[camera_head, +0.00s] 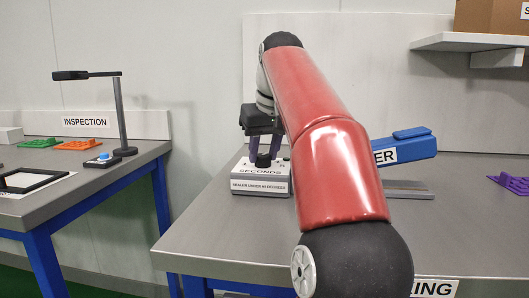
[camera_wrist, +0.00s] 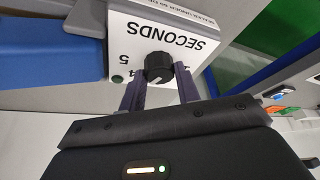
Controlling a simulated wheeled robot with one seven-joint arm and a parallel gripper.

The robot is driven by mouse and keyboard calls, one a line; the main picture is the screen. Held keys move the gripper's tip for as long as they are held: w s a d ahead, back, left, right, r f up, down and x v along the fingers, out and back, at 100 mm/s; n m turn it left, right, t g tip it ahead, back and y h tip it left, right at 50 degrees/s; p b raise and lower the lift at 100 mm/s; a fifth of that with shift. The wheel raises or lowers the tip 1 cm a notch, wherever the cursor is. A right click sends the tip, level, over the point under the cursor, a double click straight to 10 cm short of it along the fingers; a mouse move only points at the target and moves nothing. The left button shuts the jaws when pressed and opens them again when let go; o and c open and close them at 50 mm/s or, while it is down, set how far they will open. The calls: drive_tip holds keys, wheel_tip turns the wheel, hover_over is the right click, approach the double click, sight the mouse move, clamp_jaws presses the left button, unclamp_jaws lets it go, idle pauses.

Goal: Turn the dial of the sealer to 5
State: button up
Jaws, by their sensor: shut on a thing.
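The dial (camera_wrist: 158,68) is a round black knob on the white face of a box labelled SECONDS. In the wrist view it sits between the two purple fingers of my gripper (camera_wrist: 160,88), which are shut on it. In the head view the sealer box (camera_head: 260,187) stands on the grey bench, and my gripper (camera_head: 264,150) reaches down to the dial from above. My red arm hides part of the box.
A blue sealer arm (camera_head: 405,148) extends to the right behind my arm. A purple part (camera_head: 510,184) lies on the bench at far right. A shelf (camera_head: 470,41) holds a cardboard box. The inspection table (camera_head: 90,178) stands at left with a lamp, separated by a gap.

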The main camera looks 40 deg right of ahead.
drive_tip(key=m, duration=0.1)
drive_tip(key=m+h+p, duration=0.1)
drive_tip(key=m+p, duration=0.1)
drive_tip(key=shift+a+r+m+g, duration=0.2)
drive_tip(key=shift+r+m+g, duration=0.1)
drive_tip(key=shift+g, duration=0.1)
drive_tip(key=m+h+p, duration=0.1)
drive_tip(key=m+p, duration=0.1)
drive_tip(key=shift+w+m+g, duration=0.15)
drive_tip(key=shift+m+g, duration=0.15)
drive_tip(key=shift+m, duration=0.1)
drive_tip(key=m, duration=0.1)
drive_tip(key=m+g+p, duration=0.1)
drive_tip(key=m, duration=0.1)
drive_tip(key=m+h, duration=0.1)
drive_tip(key=shift+f+m+g, duration=0.3)
drive_tip(key=shift+m+g, duration=0.1)
drive_tip(key=o, duration=1)
drive_tip(key=v, duration=0.7)
drive_tip(key=shift+a+r, duration=0.1)
drive_tip(key=shift+r, duration=0.25)
